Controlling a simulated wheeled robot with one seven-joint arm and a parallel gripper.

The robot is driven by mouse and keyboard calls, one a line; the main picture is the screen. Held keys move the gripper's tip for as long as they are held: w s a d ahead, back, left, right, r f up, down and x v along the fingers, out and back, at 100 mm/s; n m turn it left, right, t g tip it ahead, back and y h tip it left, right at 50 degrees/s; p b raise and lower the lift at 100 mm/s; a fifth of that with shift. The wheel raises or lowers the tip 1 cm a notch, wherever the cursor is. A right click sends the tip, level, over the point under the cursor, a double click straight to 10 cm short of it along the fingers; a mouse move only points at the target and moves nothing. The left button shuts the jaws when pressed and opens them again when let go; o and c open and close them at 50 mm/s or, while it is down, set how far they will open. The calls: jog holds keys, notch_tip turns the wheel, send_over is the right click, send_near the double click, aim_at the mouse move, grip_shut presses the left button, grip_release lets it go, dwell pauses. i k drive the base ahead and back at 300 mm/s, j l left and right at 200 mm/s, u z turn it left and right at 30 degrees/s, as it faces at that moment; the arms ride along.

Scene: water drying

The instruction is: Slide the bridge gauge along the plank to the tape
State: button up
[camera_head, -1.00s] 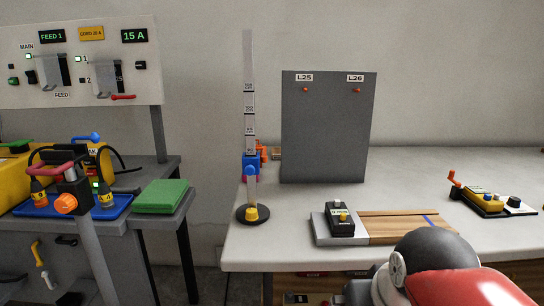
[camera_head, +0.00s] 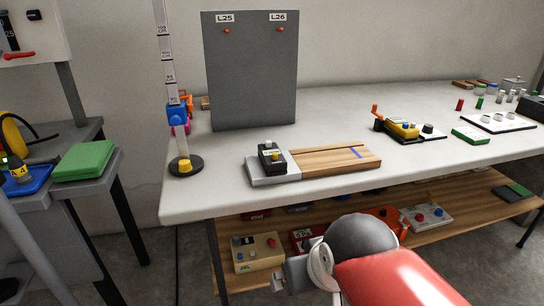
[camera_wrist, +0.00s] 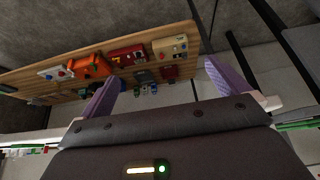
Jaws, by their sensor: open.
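The bridge gauge (camera_head: 271,157) is a small black block with a light knob and a yellow part. It sits on the grey plate (camera_head: 262,174) at the left end of the wooden plank (camera_head: 318,163) on the white bench. The blue tape (camera_head: 356,153) crosses the plank toward its right end, apart from the gauge. My gripper shows in the wrist view (camera_wrist: 165,95), with two purple fingers spread wide and nothing between them. In the head view my arm is low in front of the bench, and the fingers are not clear there.
A height stand (camera_head: 183,165) is left of the plank, with a grey panel (camera_head: 250,70) behind. A yellow device (camera_head: 404,130) and a green box (camera_head: 470,135) lie to the right. A lower shelf (camera_head: 460,205) holds several devices. The bench front edge is between my arm and the plank.

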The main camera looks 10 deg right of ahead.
aim_at(279, 167)
jog(key=z, duration=1.65)
jog(key=k+j, duration=0.3)
jog(key=j, duration=0.15)
jog(key=k+j, duration=0.3)
jog(key=j, duration=0.15)
jog(key=k+j+z, duration=0.1)
jog(key=k+j, duration=0.2)
jog(key=j, duration=0.15)
